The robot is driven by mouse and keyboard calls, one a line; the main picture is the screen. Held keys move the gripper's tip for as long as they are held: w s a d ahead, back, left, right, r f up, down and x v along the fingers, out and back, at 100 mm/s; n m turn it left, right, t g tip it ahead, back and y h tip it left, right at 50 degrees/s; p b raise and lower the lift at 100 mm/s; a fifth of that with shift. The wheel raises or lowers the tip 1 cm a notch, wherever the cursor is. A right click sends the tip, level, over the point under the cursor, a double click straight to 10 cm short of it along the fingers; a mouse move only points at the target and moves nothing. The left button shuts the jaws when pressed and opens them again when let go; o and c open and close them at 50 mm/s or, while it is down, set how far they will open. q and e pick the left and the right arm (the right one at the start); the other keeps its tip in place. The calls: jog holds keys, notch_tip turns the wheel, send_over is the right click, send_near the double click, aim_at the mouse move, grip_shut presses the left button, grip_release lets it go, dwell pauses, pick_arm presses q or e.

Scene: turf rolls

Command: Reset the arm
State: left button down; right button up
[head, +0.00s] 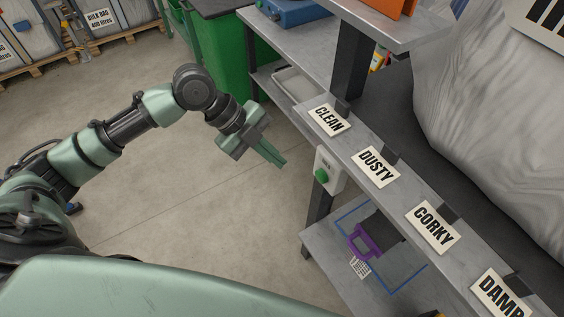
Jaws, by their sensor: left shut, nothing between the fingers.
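My left arm comes in from the left and reaches across the middle of the head view. My left gripper (272,157) is shut and empty, in the air over the concrete floor. It is apart from the grey metal bench to its right. My right gripper is not in this view.
The bench edge carries signs CLEAN (329,119), DUSTY (376,166), CORKY (433,227) and DAMP (502,294). A switch box with a green button (321,175) is on the bench leg. A purple-handled tool (364,240) lies on the lower shelf. A green bin (222,60) stands behind. Floor (180,200) is clear.

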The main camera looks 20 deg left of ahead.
pick_arm(q)
jog(key=w+a+f+n+t+y, duration=0.1)
jog(key=w+a+f+n+t, duration=0.15)
jog(key=w+f+n, duration=0.45)
jog(key=w+a+f+n+t+y, duration=0.1)
jog(key=w+a+f+n, duration=0.2)
jog(key=f, duration=0.8)
jog(key=s+a+f+n+y, duration=0.2)
jog(key=s+a+f+n, duration=0.15)
jog(key=f, duration=0.55)
jog(key=s+a+f+n+y, duration=0.1)
jog(key=s+a+f+n, duration=0.25)
jog(key=f, duration=0.45)
jog(key=s+f+n+g+y, duration=0.2)
jog(key=s+f+n, duration=0.1)
jog(key=s+f, duration=1.1)
jog(key=s+d+f, duration=0.2)
jog(key=s, duration=0.6)
jog(key=s+d+f+n+g, duration=0.1)
jog(key=s+f, duration=0.2)
jog(key=s, duration=0.6)
jog(key=s+d+f+n+g, duration=0.1)
jog(key=s+d+f, duration=0.1)
jog(key=s, duration=0.6)
jog(key=shift+s+d+f, duration=0.15)
jog(key=shift+d, duration=0.15)
